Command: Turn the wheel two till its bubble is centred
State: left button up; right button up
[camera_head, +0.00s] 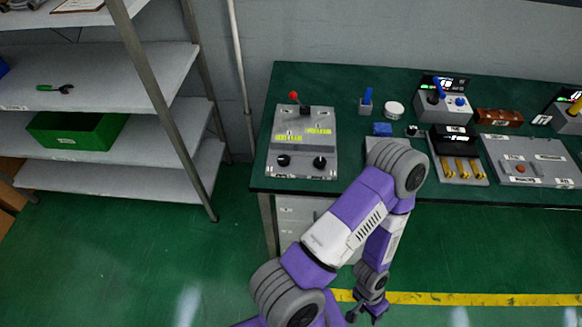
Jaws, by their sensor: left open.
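A grey panel (304,118) on the left end of the green bench carries two black wheels, the left one (283,160) and the right one (319,163). Yellow-green marks (318,130) show above them, likely the bubble vials; the labels and bubble positions are too small to read, so I cannot tell which wheel is two. My left arm reaches across the front of the bench and bends down. My left gripper (365,317) is open and empty, low in front of the bench, below and apart from the wheels. My right gripper is not in view.
The green bench (350,82) also holds a grey box with a blue lever (439,100), a unit with brass parts (461,168) and a flat grey box (528,162). A shelf rack with a green bin (76,131) stands left. Floor between rack and bench is clear.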

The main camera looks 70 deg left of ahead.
aim_at(319, 162)
jog(key=k, duration=0.5)
jog(key=u, duration=0.75)
